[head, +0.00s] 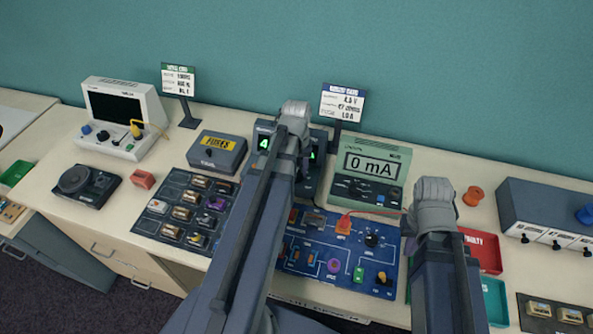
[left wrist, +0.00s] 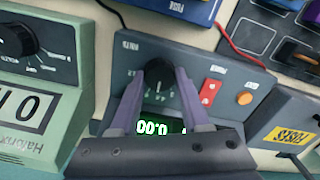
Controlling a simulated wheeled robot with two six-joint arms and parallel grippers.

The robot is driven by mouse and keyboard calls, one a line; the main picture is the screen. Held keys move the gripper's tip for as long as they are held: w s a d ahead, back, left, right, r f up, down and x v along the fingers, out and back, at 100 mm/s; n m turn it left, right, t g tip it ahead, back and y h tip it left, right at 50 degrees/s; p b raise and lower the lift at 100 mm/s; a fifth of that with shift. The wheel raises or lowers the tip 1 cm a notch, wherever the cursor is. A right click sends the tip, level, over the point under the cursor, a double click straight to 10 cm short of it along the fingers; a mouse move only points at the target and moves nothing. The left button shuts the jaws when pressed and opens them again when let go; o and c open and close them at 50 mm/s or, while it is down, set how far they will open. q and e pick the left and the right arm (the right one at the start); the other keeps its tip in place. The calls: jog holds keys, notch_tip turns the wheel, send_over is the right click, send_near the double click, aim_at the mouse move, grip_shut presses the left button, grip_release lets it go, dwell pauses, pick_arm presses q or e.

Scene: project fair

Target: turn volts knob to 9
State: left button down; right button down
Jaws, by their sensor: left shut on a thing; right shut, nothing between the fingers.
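The power supply (left wrist: 195,70) shows upside down in the left wrist view, with a black volts knob (left wrist: 159,72) that has a white pointer line. My left gripper (left wrist: 166,76) is shut on this knob, one finger on each side. A green display on the supply, partly hidden by the gripper, reads about 0.00. In the head view my left arm hides most of the supply; a green 4 (head: 263,143) shows at its left. My right gripper (head: 434,198) is shut and empty, above the bench right of the blue circuit board (head: 310,268).
A grey fuses box (head: 217,152) stands left. Sign cards (head: 342,103) rise behind. Red (head: 485,250) and teal trays lie by my right arm. A red wire runs from the blue board.

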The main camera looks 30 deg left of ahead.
aim_at(297, 173)
pick_arm(q)
jog(key=m, duration=0.5)
jog(key=shift+m, duration=2.4)
jog(key=shift+c, duration=1.9)
grip_release()
jog(key=shift+r, duration=0.1)
pick_arm(e)
jog(key=shift+r, duration=0.1)
pick_arm(q)
notch_tip(297, 173, up, 8)
jog(key=p, duration=0.8)
jog(key=shift+f, duration=0.2)
pick_arm(e)
notch_tip(297, 173, up, 8)
